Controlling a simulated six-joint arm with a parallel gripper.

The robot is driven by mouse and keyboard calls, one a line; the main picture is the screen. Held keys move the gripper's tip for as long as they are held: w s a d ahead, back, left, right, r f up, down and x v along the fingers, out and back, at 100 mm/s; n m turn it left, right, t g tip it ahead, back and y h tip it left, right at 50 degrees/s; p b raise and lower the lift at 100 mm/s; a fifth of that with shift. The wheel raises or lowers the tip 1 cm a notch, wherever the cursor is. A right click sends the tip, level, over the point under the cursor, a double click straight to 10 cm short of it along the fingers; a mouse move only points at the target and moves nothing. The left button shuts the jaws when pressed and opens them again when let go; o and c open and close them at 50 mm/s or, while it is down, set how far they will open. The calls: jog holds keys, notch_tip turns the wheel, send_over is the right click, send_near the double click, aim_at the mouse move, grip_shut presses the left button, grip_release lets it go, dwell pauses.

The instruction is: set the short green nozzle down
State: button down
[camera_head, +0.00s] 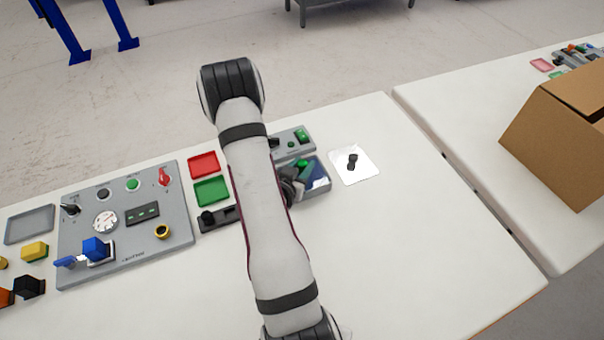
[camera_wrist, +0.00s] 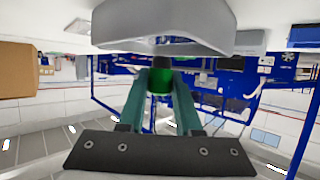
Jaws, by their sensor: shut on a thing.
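The short green nozzle (camera_wrist: 160,84) is held between the two teal fingers of my gripper (camera_wrist: 159,74) in the wrist view. My gripper is shut on it. In the head view my gripper (camera_head: 304,171) is partly hidden behind my own arm, over a small grey tray with a bluish inside (camera_head: 320,183). A bit of green shows at the fingertips there. I cannot tell whether the nozzle touches the tray. In the wrist view a large grey piece (camera_wrist: 165,25) fills the top, close beyond the nozzle.
A grey box with a green button (camera_head: 302,137) stands behind the tray. A white plate with a black knob (camera_head: 354,167) lies to the right. Red (camera_head: 203,163) and green (camera_head: 211,190) trays and a control panel (camera_head: 125,225) are left. The front right table is clear.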

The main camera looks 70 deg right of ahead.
notch_tip(320, 180, down, 3)
jog(key=shift+f, duration=0.2)
jog(key=shift+f, duration=0.15)
jog(key=c, duration=0.6)
grip_release()
jog(key=shift+o, duration=0.5)
jog(key=v, duration=0.7)
jog(key=shift+a, duration=0.25)
